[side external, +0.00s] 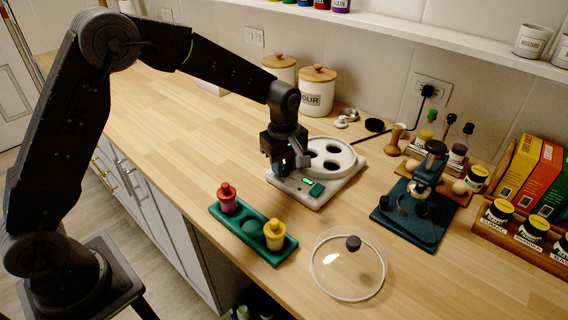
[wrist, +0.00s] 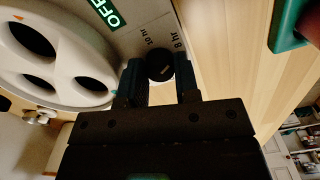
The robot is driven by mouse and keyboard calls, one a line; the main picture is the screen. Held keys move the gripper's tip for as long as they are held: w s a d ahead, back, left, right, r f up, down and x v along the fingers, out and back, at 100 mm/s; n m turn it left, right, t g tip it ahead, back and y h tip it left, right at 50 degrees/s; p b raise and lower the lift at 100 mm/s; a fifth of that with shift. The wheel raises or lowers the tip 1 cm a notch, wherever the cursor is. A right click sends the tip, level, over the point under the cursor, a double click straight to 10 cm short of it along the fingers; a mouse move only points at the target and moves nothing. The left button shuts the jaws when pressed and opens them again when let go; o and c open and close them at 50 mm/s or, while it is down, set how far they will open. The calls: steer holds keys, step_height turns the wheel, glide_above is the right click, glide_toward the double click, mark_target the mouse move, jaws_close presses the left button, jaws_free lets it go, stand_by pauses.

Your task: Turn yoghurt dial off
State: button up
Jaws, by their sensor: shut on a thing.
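The yoghurt maker (side external: 352,172) is a white appliance with a round top holding three dark openings. It stands on the counter, and its top also shows at left in the wrist view (wrist: 62,60). Its black dial (wrist: 160,62) sits on the control panel beside the printed marks "8 hr" and "10 hr". A green "OFF" label (wrist: 107,12) lies farther up the panel; a green patch (side external: 317,189) shows on the panel's near corner in the side view. My gripper (side external: 287,163) is lowered over the panel, its fingers shut on the dial from both sides. In the side view the gripper hides the dial.
A green tray (side external: 250,226) with a red and a yellow jar is nearest the gripper. A clear lid (side external: 348,262) lies in front. A dark blue stand (side external: 412,208), a spice rack (side external: 520,225) and lidded canisters (side external: 316,90) stand around. A black cord runs behind.

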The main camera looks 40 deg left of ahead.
steer(key=shift+m, duration=0.4)
steer(key=m, duration=1)
steer(key=shift+m, duration=0.4)
steer(key=m, duration=0.6)
steer(key=shift+m, duration=0.3)
steer(key=m, duration=0.5)
steer(key=shift+m, duration=0.4)
steer(key=o, duration=0.9)
